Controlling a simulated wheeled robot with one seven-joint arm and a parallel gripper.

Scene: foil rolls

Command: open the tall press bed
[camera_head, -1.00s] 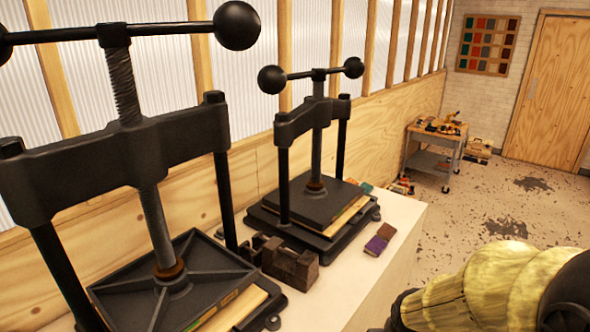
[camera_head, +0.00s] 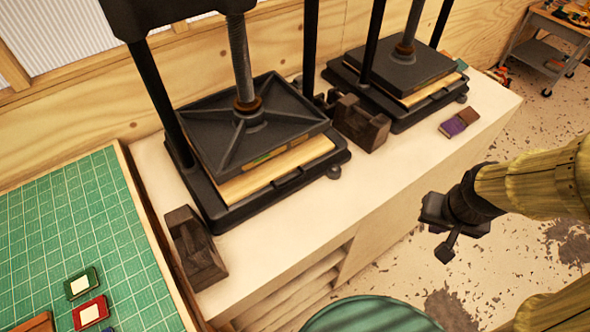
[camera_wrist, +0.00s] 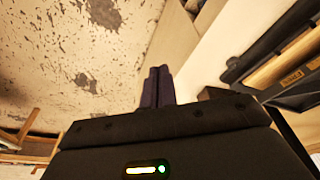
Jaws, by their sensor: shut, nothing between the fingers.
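Two black screw presses stand on a pale bench. The nearer press (camera_head: 225,145) has a ribbed plate on its screw, resting over a light wooden block (camera_head: 275,168) on a dark base. The farther press (camera_head: 405,70) has a flat dark plate over a similar block. Their tops are cut off in the head view, so I cannot tell which is the tall one. My gripper (camera_head: 444,250) hangs beyond the bench's front edge, right of the nearer press and apart from both. In the wrist view its fingers (camera_wrist: 158,88) are together and empty. A press base (camera_wrist: 285,72) shows at the right.
A dark block (camera_head: 194,248) and another dark notched block (camera_head: 360,122) sit on the bench (camera_head: 300,235). A green cutting mat (camera_head: 80,220) is at left. A green round top (camera_head: 370,315) is at the bottom.

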